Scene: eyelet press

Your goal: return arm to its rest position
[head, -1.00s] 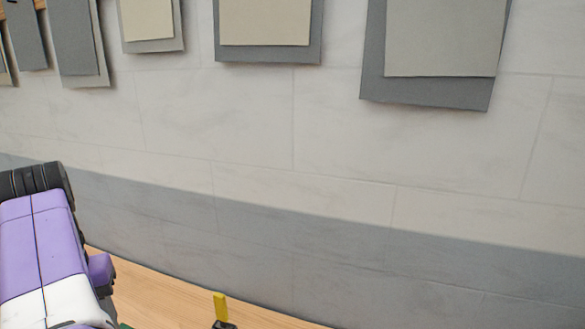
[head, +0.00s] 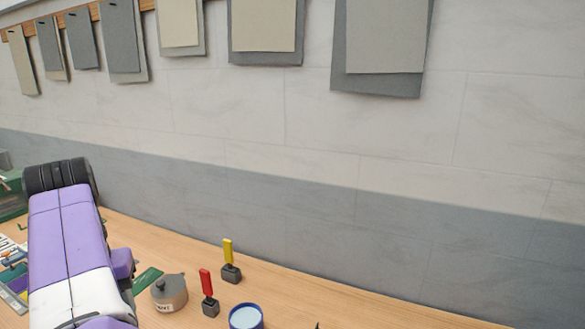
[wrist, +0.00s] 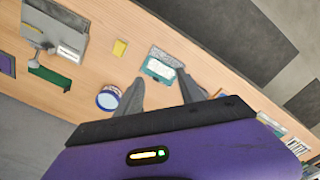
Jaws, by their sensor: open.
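In the wrist view my gripper (wrist: 162,82) shows as two grey fingers set apart, with nothing visible between them. It hangs above the wooden table (wrist: 125,65). A grey tray with a teal and white item (wrist: 158,68) lies on the table beyond the fingertips, and a blue-rimmed round tub (wrist: 108,97) is left of the left finger. In the head view my purple and white arm fills the lower left; the gripper is not visible there.
In the head view a grey lidded pot (head: 170,295), a red-handled tool (head: 208,292), a yellow-handled tool (head: 229,262) and a blue-rimmed tub (head: 246,317) stand on the table. Grey and beige sheets (head: 265,25) hang on the wall. A grey machine (wrist: 62,35) is in the wrist view.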

